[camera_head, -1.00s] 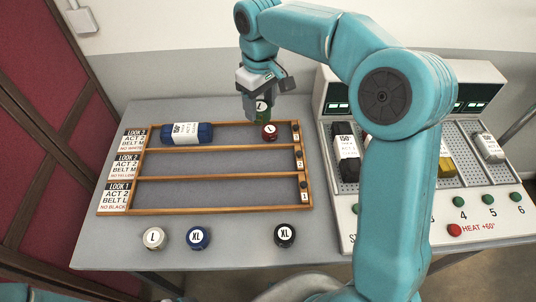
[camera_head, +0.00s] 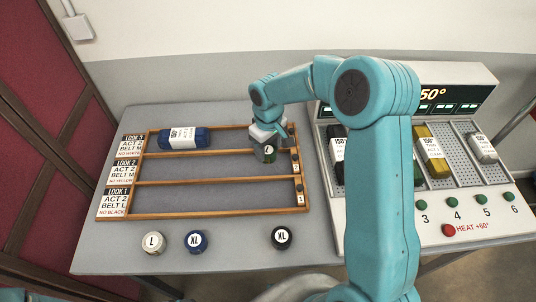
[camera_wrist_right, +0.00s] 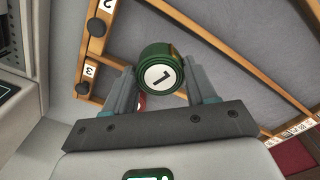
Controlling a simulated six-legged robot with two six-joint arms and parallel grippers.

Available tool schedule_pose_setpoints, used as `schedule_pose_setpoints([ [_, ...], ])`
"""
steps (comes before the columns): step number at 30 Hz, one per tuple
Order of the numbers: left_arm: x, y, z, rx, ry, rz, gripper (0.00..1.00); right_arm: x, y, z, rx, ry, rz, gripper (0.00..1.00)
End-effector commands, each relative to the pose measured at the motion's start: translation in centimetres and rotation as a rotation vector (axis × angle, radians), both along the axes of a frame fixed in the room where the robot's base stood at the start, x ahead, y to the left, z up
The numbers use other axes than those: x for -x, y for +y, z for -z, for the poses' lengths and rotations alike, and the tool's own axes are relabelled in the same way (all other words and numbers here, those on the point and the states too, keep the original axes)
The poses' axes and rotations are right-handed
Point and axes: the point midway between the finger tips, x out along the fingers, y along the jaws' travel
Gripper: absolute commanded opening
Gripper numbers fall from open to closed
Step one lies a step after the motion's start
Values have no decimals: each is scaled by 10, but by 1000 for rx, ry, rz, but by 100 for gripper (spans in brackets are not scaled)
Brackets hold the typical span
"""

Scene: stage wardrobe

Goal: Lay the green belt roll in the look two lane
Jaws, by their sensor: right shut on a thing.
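The green belt roll (camera_head: 269,156), with a white label on top, is held in my right gripper (camera_head: 266,146). In the right wrist view the green roll (camera_wrist_right: 157,68) sits between the two fingertips. In the head view it appears near the rail between the look three and look two lanes, toward the right end; its exact height is unclear. The look two lane (camera_head: 210,169) is the middle lane of the wooden rack and looks empty. A sliver of the red roll (camera_wrist_right: 142,102) shows behind the fingers. My left gripper is out of view.
A blue garment roll (camera_head: 184,138) lies in the look three lane. The look one lane (camera_head: 210,198) is empty. A white roll (camera_head: 153,242), a blue roll (camera_head: 196,240) and a black roll (camera_head: 282,237) stand in front of the rack. A heating machine (camera_head: 475,230) stands right.

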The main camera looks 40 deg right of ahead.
Motion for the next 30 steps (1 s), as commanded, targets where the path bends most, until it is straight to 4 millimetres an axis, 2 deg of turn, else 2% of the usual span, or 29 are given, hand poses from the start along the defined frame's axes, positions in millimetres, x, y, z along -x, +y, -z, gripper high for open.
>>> schedule_pose_setpoints([
  [7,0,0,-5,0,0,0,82,0,0,37,0,4,0,23],
  [20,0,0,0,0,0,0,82,0,0,46,0,1,-1,23],
  [21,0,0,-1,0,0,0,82,0,0,45,0,1,-1,62],
  [23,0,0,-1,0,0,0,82,0,0,45,0,2,-1,82],
  [30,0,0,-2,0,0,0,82,0,0,45,0,2,-1,82],
])
